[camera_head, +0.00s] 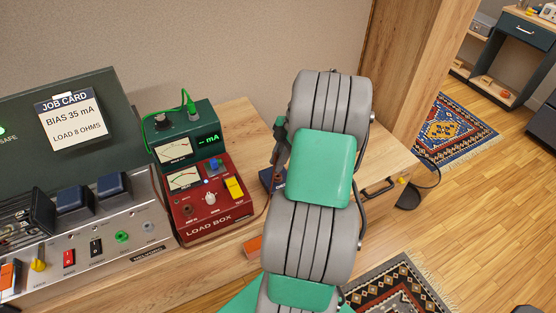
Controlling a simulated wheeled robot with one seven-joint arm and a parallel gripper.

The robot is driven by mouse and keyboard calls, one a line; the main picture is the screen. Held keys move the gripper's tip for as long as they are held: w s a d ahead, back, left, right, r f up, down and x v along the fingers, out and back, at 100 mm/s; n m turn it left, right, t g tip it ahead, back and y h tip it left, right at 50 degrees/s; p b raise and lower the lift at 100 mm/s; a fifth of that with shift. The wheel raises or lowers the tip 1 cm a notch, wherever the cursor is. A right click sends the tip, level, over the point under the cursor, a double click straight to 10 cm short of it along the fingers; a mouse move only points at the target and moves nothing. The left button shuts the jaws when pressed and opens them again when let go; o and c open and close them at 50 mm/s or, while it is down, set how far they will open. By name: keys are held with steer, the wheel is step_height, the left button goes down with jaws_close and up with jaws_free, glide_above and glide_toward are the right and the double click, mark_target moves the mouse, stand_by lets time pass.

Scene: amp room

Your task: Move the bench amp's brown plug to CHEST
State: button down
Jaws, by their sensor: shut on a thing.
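The bench amp (85,253) stands at the left, a silver panel with switches, a green jack and a grey jack. Beside it is the red load box (208,203) with sockets, a knob and a yellow switch. My arm fills the middle. The dark tip of my gripper (279,129) shows just left of the arm, high over the wooden top; most of it is hidden. A thin brown lead (272,182) runs from near the load box up to this tip. The gripper is shut on the lead's plug, itself hardly visible. I can read no CHEST label.
A green mA meter (187,142) with a green lead stands behind the load box. A job card (70,120) is on the dark panel. A wooden unit with a drawer handle (379,187) is right of my arm. An orange block (252,246) lies in front. Rugs cover the floor.

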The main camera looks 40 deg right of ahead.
steer(key=shift+f+b, duration=1.75)
stand_by(0.7)
steer(key=c, duration=1.2)
jaws_free()
steer(key=p+v, duration=0.1)
steer(key=v, duration=0.6)
steer(key=shift+d+r, duration=0.2)
steer(key=shift+r, duration=0.15)
steer(key=shift+s, duration=0.1)
